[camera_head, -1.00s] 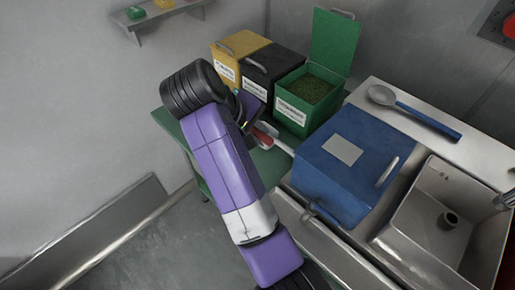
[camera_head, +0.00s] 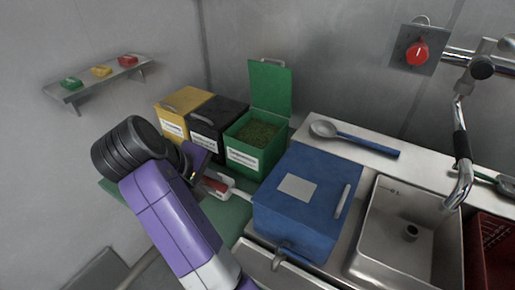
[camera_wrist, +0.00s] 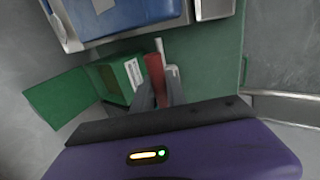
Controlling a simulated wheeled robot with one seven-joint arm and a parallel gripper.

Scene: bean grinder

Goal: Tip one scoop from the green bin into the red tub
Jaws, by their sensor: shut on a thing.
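The green bin (camera_head: 245,158) stands at the right end of a row of bins, lid up, with green-brown grains inside. It also shows in the wrist view (camera_wrist: 112,75). My gripper (camera_head: 191,178) is in front of the bins, over the green surface. In the wrist view my gripper (camera_wrist: 159,92) is shut on a red-handled thing (camera_wrist: 154,70). A pale part shows beside it; its full shape and any contents are hidden. A red container with openings in its wall (camera_head: 492,248) is cut off at the right edge; I cannot tell if it is the red tub.
Yellow (camera_head: 187,112) and black (camera_head: 218,125) closed bins stand left of the green one. A blue box (camera_head: 308,195) stands between the bins and the sink (camera_head: 405,225). A blue-handled ladle (camera_head: 355,140) lies behind. A tap (camera_head: 460,150) rises at the right.

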